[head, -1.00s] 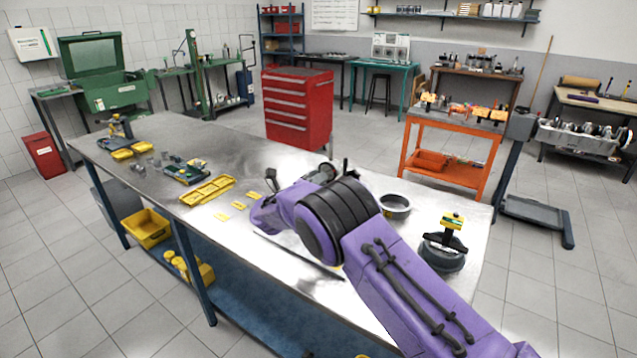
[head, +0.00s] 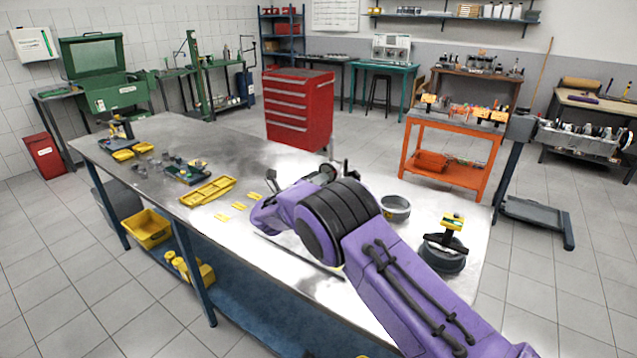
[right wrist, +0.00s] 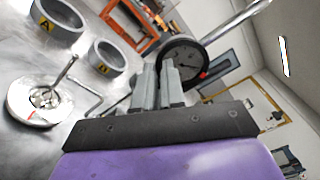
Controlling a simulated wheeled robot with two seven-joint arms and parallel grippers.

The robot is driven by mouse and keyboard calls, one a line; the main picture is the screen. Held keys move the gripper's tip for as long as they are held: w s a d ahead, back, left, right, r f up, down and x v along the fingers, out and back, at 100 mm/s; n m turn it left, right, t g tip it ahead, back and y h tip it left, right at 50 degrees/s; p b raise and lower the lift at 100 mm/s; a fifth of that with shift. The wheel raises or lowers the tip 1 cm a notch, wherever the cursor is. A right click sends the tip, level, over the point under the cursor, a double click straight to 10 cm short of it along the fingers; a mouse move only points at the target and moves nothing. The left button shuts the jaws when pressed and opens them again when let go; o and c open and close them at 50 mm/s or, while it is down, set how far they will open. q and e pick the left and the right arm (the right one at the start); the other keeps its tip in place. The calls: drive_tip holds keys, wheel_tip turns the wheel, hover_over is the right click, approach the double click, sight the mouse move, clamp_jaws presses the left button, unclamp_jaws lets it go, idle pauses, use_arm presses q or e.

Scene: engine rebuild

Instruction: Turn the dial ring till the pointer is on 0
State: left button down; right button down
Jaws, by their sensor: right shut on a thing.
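The dial gauge (right wrist: 183,62) shows in the right wrist view, with a dark ring around its face and a small red mark near the rim. Its face is small and tilted, so I cannot read the pointer against the 0. A silver tube runs from it to the upper right. My right gripper (right wrist: 165,76) is shut on the edge of the dial ring, with both grey fingers at its near side. In the head view my purple right arm reaches over the bench and largely hides the gripper and gauge. My left gripper is not in view.
The steel workbench (head: 190,130) carries yellow trays (head: 208,191), a grey ring (head: 395,208) and a black-handled tool on a round part (head: 443,250). In the right wrist view, labelled rings (right wrist: 108,60) and a round metal part (right wrist: 35,104) lie left of the gripper.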

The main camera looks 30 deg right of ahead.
drive_tip(key=shift+s+f, duration=0.1)
drive_tip(key=shift+f, duration=0.35)
drive_tip(key=c, duration=1.3)
unclamp_jaws()
drive_tip(key=shift+c, duration=0.2)
drive_tip(key=shift+d, duration=0.15)
drive_tip(key=shift+r, duration=0.2)
drive_tip(key=b+v, duration=0.4)
drive_tip(key=v, duration=0.6)
drive_tip(key=shift+a, duration=0.3)
